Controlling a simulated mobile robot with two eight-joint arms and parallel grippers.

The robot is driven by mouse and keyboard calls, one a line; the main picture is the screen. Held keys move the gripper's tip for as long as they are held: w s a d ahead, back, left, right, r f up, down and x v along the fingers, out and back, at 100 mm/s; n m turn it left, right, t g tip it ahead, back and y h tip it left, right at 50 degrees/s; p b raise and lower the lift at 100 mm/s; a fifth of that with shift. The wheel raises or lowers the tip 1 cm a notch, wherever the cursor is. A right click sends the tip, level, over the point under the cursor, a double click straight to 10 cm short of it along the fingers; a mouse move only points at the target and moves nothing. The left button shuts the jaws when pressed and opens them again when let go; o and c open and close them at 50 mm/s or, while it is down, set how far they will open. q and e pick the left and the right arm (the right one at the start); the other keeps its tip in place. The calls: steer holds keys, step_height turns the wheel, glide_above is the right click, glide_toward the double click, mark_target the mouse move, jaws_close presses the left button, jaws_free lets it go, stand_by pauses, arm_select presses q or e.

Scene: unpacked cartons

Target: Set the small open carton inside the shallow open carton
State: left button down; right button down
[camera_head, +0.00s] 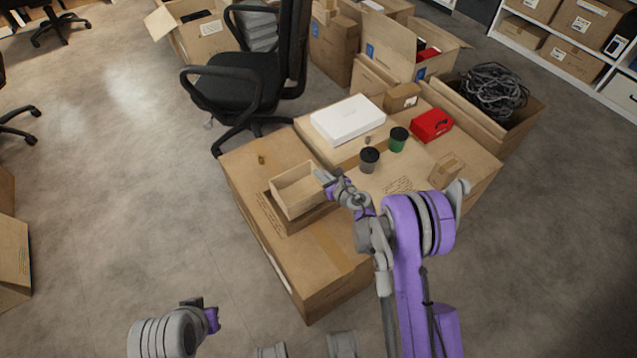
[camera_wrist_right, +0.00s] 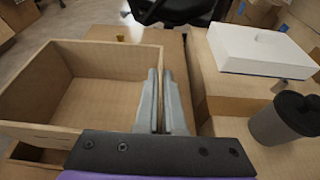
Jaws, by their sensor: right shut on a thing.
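The small open carton (camera_head: 293,199) is a light brown box with an open top. It is over the shallow open carton (camera_head: 299,224), whose front part shows below it on the large box. My right gripper (camera_head: 326,179) is shut on the small carton's right wall. In the right wrist view the small carton (camera_wrist_right: 45,92) fills the left, beside the closed fingers (camera_wrist_right: 160,100), and part of the shallow carton (camera_wrist_right: 38,154) shows beneath. I cannot tell whether the small carton touches the shallow one's floor. My left gripper (camera_head: 207,314) is low at the left, away from the boxes; its fingers are unclear.
The large boxes (camera_head: 325,245) form the work surface. A white flat box (camera_head: 348,118), a dark cup (camera_head: 369,161), a green cup (camera_head: 398,141), a red case (camera_head: 431,125) and a small brown box (camera_head: 446,172) stand to the right. An office chair (camera_head: 240,85) is behind.

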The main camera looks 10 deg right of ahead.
mark_target(320, 186)
steer(key=shift+f+b, duration=0.3)
steer(key=shift+f, duration=1.55)
steer(key=shift+f+b, duration=0.4)
steer(key=c, duration=1)
jaws_free()
steer(key=shift+r, duration=0.1)
steer(key=shift+r, duration=0.1)
